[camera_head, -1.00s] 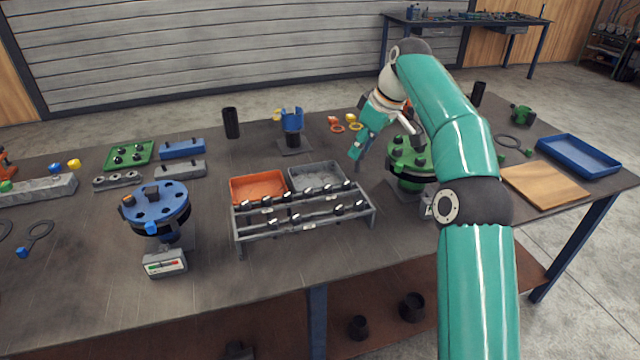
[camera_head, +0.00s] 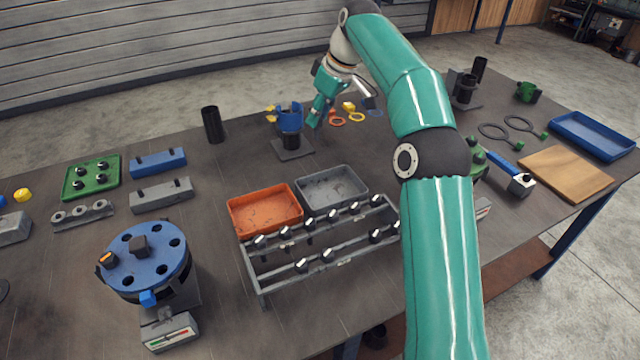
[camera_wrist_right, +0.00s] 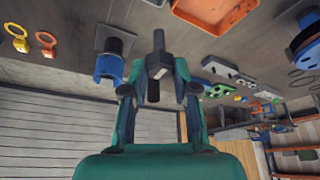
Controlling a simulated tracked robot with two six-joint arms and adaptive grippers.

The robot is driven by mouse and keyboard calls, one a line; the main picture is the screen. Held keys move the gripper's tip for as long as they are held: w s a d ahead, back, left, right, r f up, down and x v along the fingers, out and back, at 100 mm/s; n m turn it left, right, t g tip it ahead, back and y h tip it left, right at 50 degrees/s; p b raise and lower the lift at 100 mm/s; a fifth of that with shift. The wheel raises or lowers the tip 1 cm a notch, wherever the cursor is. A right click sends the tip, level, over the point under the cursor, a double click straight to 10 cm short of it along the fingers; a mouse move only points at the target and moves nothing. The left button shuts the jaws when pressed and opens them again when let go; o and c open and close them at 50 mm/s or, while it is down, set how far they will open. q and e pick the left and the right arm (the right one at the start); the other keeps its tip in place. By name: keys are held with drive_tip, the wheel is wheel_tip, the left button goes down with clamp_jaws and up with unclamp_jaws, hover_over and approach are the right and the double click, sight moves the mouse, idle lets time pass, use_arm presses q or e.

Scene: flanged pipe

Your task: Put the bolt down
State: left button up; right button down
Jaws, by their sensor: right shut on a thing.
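Several other bolts (camera_head: 330,215) stand in the grey rack (camera_head: 262,278). My left gripper is not in view.
An orange tray (camera_head: 265,212) and a grey tray (camera_head: 331,187) stand behind the rack. A blue flange (camera_head: 146,258) is at front left. A black cylinder (camera_head: 212,124) stands at the back. A green flange (camera_head: 478,160) is partly hidden by my arm.

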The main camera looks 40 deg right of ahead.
drive_tip(key=shift+w+f, duration=0.25)
drive_tip(key=shift+f, duration=0.05)
drive_tip(key=f+b, duration=0.2)
drive_tip(key=f, duration=0.3)
drive_tip(key=shift+s+b, duration=0.2)
drive_tip(key=shift+b, duration=0.15)
drive_tip(key=shift+d+f+b, duration=0.1)
drive_tip(key=shift+f+b, duration=0.5)
drive_tip(key=shift+f, duration=6.45)
drive_tip(key=shift+f, duration=0.15)
drive_tip(key=c, duration=0.9)
unclamp_jaws()
drive_tip(key=v, duration=1.2)
drive_tip(key=shift+s, duration=0.1)
